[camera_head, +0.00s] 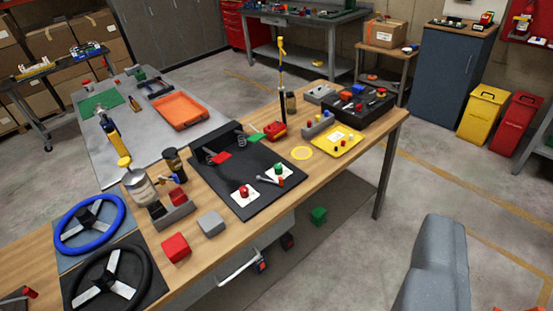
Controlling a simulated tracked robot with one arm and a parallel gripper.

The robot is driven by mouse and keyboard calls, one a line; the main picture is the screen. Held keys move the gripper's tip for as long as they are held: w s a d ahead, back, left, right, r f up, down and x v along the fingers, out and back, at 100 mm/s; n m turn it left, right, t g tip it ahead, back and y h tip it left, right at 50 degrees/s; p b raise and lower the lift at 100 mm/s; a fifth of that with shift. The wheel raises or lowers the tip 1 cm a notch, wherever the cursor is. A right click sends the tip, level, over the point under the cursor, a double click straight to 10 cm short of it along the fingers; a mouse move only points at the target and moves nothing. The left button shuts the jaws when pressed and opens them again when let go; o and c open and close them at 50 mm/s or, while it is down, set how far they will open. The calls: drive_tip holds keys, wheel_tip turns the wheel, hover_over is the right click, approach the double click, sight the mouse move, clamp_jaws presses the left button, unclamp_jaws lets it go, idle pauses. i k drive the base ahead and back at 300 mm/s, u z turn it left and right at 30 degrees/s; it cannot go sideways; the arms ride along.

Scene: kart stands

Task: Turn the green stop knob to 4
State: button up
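The green stop knob (279,168) sits on a small white plate on the black mat (230,147), near the mat's right front edge. Its marks and setting are too small to read. A red knob (243,191) on a similar white plate is to its left and nearer. A small wrench-like lever with a red end (281,181) lies just in front of the green knob. My gripper's fingers do not show. A grey rounded form (436,262) fills the lower right; I cannot tell if it is part of me.
The wooden bench (352,150) also holds a yellow tray (337,139), a black case (358,103), a red block (176,247), a grey block (210,222) and a blue steering wheel (89,224). A tall yellow-topped rod (282,75) stands behind the mat.

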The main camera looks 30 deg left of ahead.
sight(278, 168)
drive_tip(key=u, duration=0.25)
drive_tip(key=i, duration=1.4)
drive_tip(key=u, duration=0.6)
drive_tip(key=i, duration=0.45)
drive_tip(key=u, duration=0.25)
